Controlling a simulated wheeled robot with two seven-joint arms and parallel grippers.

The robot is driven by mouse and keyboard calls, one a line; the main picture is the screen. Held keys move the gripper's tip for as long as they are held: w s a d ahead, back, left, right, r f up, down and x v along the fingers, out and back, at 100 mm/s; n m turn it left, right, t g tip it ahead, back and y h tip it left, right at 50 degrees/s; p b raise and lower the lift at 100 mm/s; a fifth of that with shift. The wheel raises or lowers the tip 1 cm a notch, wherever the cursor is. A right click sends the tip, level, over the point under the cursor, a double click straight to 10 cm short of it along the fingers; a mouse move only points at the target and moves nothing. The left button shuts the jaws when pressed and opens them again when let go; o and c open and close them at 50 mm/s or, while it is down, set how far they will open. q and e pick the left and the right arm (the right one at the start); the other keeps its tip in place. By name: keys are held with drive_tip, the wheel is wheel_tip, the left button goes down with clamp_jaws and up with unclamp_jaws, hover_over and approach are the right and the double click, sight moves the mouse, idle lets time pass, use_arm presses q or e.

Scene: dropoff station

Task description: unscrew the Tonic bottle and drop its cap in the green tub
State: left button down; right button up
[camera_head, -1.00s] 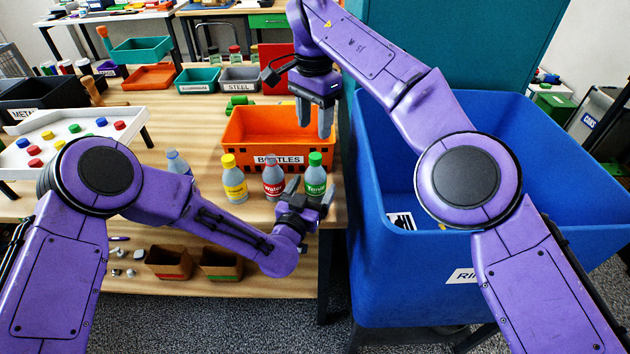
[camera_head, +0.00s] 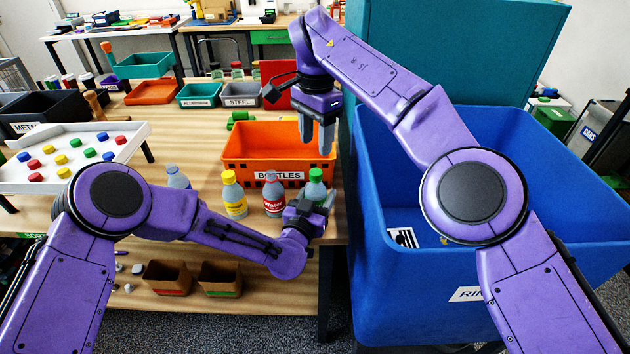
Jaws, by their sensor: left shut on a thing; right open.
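The Tonic bottle (camera_head: 316,176) has a green cap (camera_head: 315,173) and stands upright at the right end of a row of bottles near the table's front edge. My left gripper (camera_head: 318,203) is shut on the bottle's body and hides most of its label. The cap is on the bottle's neck. My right gripper (camera_head: 317,136) hangs open and empty above the bottle, fingers pointing down, in front of the orange crate. A teal-green tub (camera_head: 143,68) stands at the back left of the table; I cannot tell if it is the named green tub.
A water bottle (camera_head: 273,200) with a red label and a yellow-capped bottle (camera_head: 234,197) stand close left. The orange BOTTLES crate (camera_head: 262,151) is behind them. A large blue bin (camera_head: 400,290) fills the right. A white tray (camera_head: 120,150) with loose caps lies left.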

sight(316, 172)
drive_tip(key=m, duration=0.4)
drive_tip(key=shift+m, duration=0.3)
drive_tip(key=m, duration=1.2)
drive_tip(key=shift+m, duration=0.3)
drive_tip(key=m, duration=0.5)
drive_tip(key=shift+m, duration=0.4)
drive_tip(key=m, duration=1.2)
drive_tip(key=shift+m, duration=0.3)
drive_tip(key=m, duration=0.5)
drive_tip(key=shift+m, duration=0.4)
drive_tip(key=m, duration=1.1)
drive_tip(key=shift+f+m, duration=0.1)
drive_tip(key=shift+m, duration=0.2)
drive_tip(key=shift+f, duration=0.4)
wheel_tip(316, 172, down, 7)
drive_tip(key=shift+f, duration=0.1)
